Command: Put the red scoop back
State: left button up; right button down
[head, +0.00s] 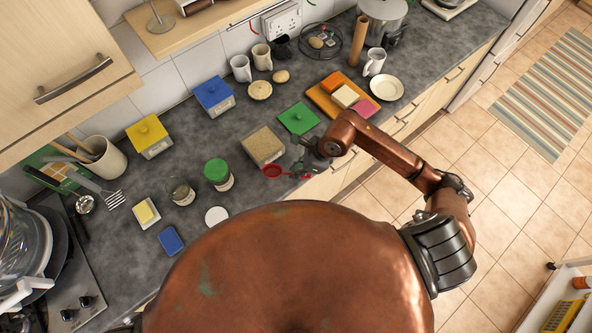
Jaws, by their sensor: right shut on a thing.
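The red scoop (272,171) is at the front edge of the counter, just in front of an open square canister (263,153) with tan contents. My right gripper (297,170) is shut on the scoop, on its right side; the scoop's bowl points left and the handle is mostly hidden by the fingers. A green square lid (298,118) with a knob lies on the counter right of and behind the canister. My left gripper is not in view.
Square canisters with a yellow lid (147,132) and a blue lid (213,95) stand further left and back. A green-lidded jar (217,173) and a glass jar (181,191) stand left of the open canister. A board with sponge-like blocks (326,102) lies to the right.

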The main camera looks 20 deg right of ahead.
jog(key=shift+w+d+f, duration=0.2)
jog(key=shift+w+f, duration=0.2)
jog(key=shift+f, duration=0.15)
jog(key=shift+w+d+f, duration=0.15)
jog(key=shift+w+f, duration=0.25)
jog(key=shift+f, duration=0.15)
notch_tip(320, 180, down, 3)
jog(key=shift+w+r+p, duration=0.1)
jog(key=shift+w+p, duration=0.05)
jog(key=shift+p, duration=0.6)
jog(key=shift+f, duration=0.3)
jog(key=c, duration=2)
grip_release()
jog(key=shift+o, duration=0.2)
jog(key=b+v, duration=0.1)
jog(key=v, duration=1.1)
jog(key=shift+b, duration=0.4)
jog(key=shift+d, duration=0.1)
